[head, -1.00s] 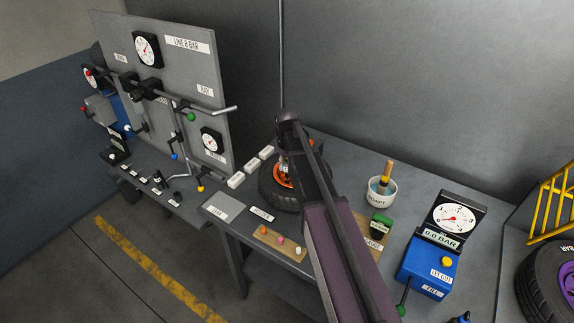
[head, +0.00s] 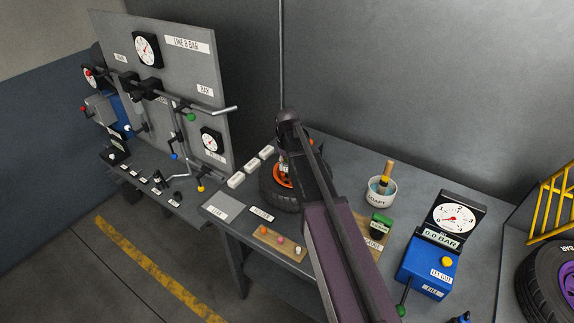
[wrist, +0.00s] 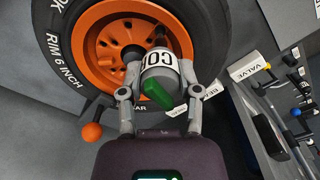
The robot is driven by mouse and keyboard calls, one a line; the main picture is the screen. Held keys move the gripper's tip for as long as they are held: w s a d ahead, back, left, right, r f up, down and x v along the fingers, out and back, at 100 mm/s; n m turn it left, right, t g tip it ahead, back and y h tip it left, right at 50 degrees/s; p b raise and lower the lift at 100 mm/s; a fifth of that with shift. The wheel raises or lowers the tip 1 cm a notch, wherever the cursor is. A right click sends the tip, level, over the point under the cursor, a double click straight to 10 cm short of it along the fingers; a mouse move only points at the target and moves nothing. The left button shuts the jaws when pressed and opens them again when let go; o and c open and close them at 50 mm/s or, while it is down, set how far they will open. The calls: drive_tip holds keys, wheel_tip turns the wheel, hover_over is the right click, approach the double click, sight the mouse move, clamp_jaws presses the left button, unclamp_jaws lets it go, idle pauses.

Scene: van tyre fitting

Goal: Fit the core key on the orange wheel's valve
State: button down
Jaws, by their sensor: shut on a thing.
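The orange wheel (head: 283,174) lies on the bench in the head view, partly hidden behind my arm. In the wrist view its orange rim (wrist: 105,45) and black tyre (wrist: 62,60) fill the upper left. My gripper (wrist: 160,85) is shut on the core key (wrist: 157,62), a grey round body with black lettering and a green part. The key is over the rim's right side, close to the wheel. The valve is hidden behind the key and fingers, so I cannot tell whether the key touches it.
A wooden board with small coloured caps (head: 279,243) lies at the bench front. A soapy pot (head: 381,193) with a brush and a blue gauge box (head: 428,266) stand to the right. White blocks (head: 251,167) sit left of the wheel. A gauge panel (head: 170,85) stands at far left.

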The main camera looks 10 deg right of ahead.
drive_tip(key=shift+f+b, duration=0.75)
drive_tip(key=shift+c, duration=1.1)
unclamp_jaws()
drive_tip(key=shift+r, duration=0.15)
wheel_tip(320, 180, up, 8)
drive_tip(key=p, duration=0.8)
drive_tip(key=s+f+b, duration=0.5)
drive_tip(key=s, duration=0.6)
drive_tip(key=s+a+f+b, duration=0.1)
drive_tip(key=s+f+b, duration=0.4)
drive_tip(key=s, duration=0.6)
drive_tip(key=shift+f, duration=0.25)
